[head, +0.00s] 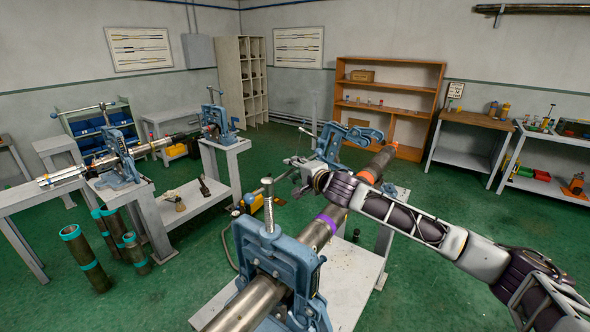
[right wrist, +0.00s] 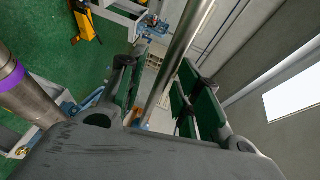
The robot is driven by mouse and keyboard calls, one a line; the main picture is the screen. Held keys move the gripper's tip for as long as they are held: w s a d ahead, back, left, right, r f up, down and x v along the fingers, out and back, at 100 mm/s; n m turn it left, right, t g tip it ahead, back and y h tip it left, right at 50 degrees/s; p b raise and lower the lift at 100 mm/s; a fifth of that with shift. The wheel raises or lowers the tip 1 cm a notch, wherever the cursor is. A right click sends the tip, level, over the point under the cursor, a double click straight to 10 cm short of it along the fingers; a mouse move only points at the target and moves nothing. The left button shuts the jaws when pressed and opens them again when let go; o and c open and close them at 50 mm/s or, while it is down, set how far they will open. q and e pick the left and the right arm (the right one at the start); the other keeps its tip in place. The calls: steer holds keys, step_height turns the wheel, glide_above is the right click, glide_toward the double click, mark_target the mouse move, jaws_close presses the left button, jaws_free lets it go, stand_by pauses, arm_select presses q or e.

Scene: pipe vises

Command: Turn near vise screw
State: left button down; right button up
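The near blue vise (head: 283,262) stands on a bench at the bottom centre, clamped around a steel pipe (head: 318,232) with a purple band. Its upright screw (head: 268,208) rises above the yoke. My right gripper (head: 297,167) is beyond the screw top, above and left of the pipe. In the right wrist view its green-padded fingers (right wrist: 158,92) are apart, with a bright steel bar (right wrist: 183,48) running between them. The bar looks close to the right-hand finger; contact cannot be told. The purple-banded pipe (right wrist: 20,88) shows at the left. My left gripper is not in view.
Another blue vise (head: 345,140) supports the pipe's far end, just beyond my right gripper. A yellow machine (head: 254,203) sits on the floor behind the near vise. Left benches hold two more vises, with loose pipes (head: 84,260) below. Green floor is open behind.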

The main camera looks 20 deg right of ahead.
jaws_close()
steer(key=shift+s+d+f+m+h+b, duration=0.15)
steer(key=shift+s+m+h+b, duration=0.15)
steer(key=shift+b, duration=0.2)
